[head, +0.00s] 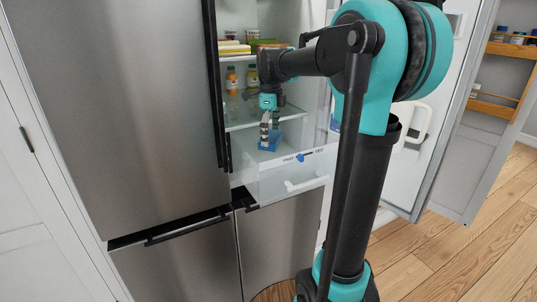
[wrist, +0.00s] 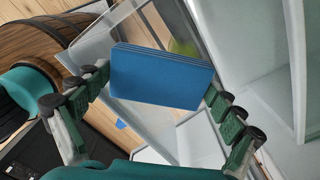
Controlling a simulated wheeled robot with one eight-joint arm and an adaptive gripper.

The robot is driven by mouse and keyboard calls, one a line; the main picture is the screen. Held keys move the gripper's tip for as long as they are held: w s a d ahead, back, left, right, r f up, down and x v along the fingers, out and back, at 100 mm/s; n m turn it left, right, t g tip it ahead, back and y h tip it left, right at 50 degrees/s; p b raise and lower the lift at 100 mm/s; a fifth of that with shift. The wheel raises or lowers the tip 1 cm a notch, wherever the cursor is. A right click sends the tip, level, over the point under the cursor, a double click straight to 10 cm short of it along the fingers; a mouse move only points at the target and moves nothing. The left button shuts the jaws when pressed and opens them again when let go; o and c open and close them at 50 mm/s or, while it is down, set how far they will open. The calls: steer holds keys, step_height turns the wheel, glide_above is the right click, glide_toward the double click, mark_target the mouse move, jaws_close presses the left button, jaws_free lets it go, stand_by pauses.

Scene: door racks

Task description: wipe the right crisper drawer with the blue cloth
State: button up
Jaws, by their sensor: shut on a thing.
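My gripper (head: 269,131) reaches into the open fridge and points down, shut on the folded blue cloth (head: 268,143). In the wrist view the blue cloth (wrist: 162,76) lies between the two green fingers of my gripper (wrist: 157,92). The right crisper drawer (head: 290,180) is a clear drawer with a pale front and a handle, at the bottom of the fridge's right compartment. The cloth is just above it in the head view; I cannot tell whether they touch. A yellow-green thing (wrist: 184,47) shows behind the cloth in the wrist view.
The fridge door (head: 425,150) stands open at the right. Glass shelves above hold bottles (head: 232,80) and food packs (head: 235,48). The left fridge door (head: 115,100) is closed. Beyond the open door are wooden door racks (head: 492,107). A wooden barrel-like thing (wrist: 120,35) shows in the wrist view.

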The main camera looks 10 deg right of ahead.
steer(key=shift+w+f, duration=0.15)
steer(key=shift+f, duration=3.7)
steer(key=shift+w+f, duration=0.1)
steer(key=shift+f, duration=3.75)
steer(key=shift+f, duration=1)
steer(key=shift+d, duration=0.1)
